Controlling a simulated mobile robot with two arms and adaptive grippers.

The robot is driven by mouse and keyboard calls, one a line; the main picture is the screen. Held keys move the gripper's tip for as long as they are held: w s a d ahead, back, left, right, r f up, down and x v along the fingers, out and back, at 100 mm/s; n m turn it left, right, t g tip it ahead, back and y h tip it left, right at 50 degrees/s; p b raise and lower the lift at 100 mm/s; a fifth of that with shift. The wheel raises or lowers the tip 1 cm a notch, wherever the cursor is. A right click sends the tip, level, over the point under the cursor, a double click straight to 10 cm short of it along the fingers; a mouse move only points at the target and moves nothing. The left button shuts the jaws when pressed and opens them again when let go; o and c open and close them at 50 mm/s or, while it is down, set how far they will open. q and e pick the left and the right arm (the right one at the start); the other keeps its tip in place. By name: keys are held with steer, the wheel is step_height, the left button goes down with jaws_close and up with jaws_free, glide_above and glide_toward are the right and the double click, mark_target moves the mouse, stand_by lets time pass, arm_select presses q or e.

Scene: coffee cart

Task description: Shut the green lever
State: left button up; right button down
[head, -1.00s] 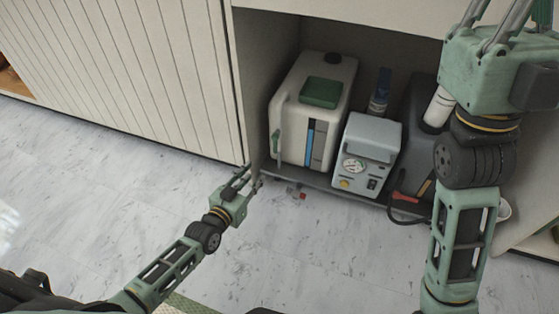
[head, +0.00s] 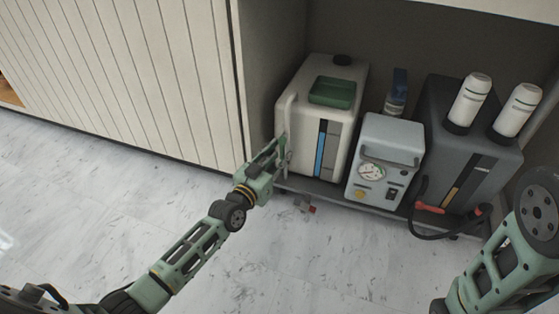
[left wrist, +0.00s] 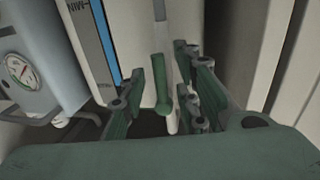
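The green lever (left wrist: 162,97) hangs at the front of the white tank (head: 338,131). In the left wrist view it stands between the two fingers of my left gripper (left wrist: 161,72), with a gap seen on each side. The gripper is open. In the head view my left gripper (head: 272,156) is at the tank's lower left front edge and largely covers the lever. I cannot tell whether a finger touches it. My right gripper is outside the view; only part of my right arm shows at the lower right.
A grey-blue box with a gauge (head: 386,159) stands right of the tank. A dark tank (head: 462,150) with a red lever (head: 428,207) is beyond it. A small red-handled fitting (head: 310,209) sits low in front. The cabinet's slatted panel (head: 150,75) is close left of my left gripper.

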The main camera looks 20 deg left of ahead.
arm_select(q)
steer(key=shift+w, duration=0.2)
steer(key=shift+c, duration=0.2)
steer(key=shift+d, duration=0.1)
jaws_close()
